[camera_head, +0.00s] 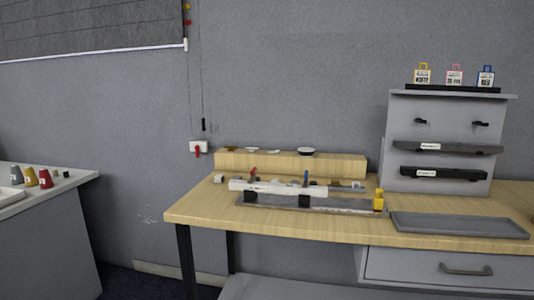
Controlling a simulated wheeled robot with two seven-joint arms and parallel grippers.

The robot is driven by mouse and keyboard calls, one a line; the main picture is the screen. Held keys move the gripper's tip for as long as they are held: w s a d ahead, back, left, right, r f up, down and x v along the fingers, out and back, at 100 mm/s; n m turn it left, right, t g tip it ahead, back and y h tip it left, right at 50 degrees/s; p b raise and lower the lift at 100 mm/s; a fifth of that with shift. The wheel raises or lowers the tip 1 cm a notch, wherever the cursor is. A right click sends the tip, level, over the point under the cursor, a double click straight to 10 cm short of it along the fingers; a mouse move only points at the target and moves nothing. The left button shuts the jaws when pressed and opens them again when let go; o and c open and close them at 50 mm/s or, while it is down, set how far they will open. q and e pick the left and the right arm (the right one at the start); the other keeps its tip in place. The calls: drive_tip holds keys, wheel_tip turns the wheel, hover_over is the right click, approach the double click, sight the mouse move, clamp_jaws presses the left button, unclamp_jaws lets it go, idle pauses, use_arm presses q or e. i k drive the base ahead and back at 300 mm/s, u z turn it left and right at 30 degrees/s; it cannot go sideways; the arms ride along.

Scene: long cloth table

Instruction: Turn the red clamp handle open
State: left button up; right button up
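A small red handle (253,172) stands up at the left part of a clamp fixture on the wooden table. It looks roughly upright and tilted slightly; its exact angle is too small to tell. A similar blue handle (306,178) stands upright further right on the same fixture. A long white bar (275,188) lies along the fixture, above a grey base plate (330,208) with black blocks. Neither of my grippers is in view.
The wooden table (190,217) carries a wooden block (290,163) behind the fixture, a yellow figure-like piece (378,200) and a grey tray (460,225) to the right. A grey rack (437,135) stands behind the tray. A white wall box (199,146) has a red part.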

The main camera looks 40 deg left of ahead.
sight(253, 172)
drive_tip(key=z, duration=0.25)
drive_tip(key=k, duration=0.1)
drive_tip(key=u, duration=1.55)
drive_tip(key=i, duration=0.45)
